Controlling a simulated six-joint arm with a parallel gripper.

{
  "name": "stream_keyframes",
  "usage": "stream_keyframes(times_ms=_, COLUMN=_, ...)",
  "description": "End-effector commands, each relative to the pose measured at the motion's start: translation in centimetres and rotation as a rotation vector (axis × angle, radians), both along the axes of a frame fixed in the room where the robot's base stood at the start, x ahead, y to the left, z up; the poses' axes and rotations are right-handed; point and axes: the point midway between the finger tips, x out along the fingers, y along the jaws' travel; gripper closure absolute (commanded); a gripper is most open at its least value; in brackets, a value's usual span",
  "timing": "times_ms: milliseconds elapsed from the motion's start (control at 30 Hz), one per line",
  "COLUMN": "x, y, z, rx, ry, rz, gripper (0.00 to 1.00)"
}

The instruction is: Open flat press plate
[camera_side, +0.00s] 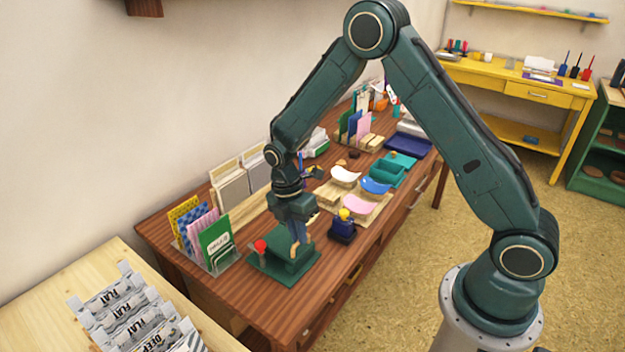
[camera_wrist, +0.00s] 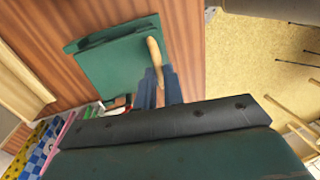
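The press is a green flat plate on a green base (camera_side: 283,264) at the near end of the wooden table, with a red knob (camera_side: 260,246) at its left. In the wrist view the green plate (camera_wrist: 115,62) lies flat, with a light wooden handle (camera_wrist: 155,60) at its right edge. My gripper (camera_side: 297,240) points down at the press. In the wrist view its two blue-grey fingers (camera_wrist: 160,78) stand close on either side of the handle's lower end and look shut on it. The handle's far end is hidden between the fingers.
A card rack (camera_side: 205,240) stands left of the press. Bare tabletop (camera_side: 215,286) shows in front of the rack.

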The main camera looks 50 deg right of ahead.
Motion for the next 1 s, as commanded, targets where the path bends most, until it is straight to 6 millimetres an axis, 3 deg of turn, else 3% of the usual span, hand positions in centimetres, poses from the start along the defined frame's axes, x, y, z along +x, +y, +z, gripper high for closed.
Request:
stream_keyframes(times_ms=567, x=0.4, y=0.0, z=0.5, rx=0.001, ry=-0.001, rz=0.000, gripper=1.00)
stream_keyframes(times_ms=1000, x=3.2, y=0.0, z=2.9, rx=0.002, ry=-0.015, rz=-0.002, gripper=1.00)
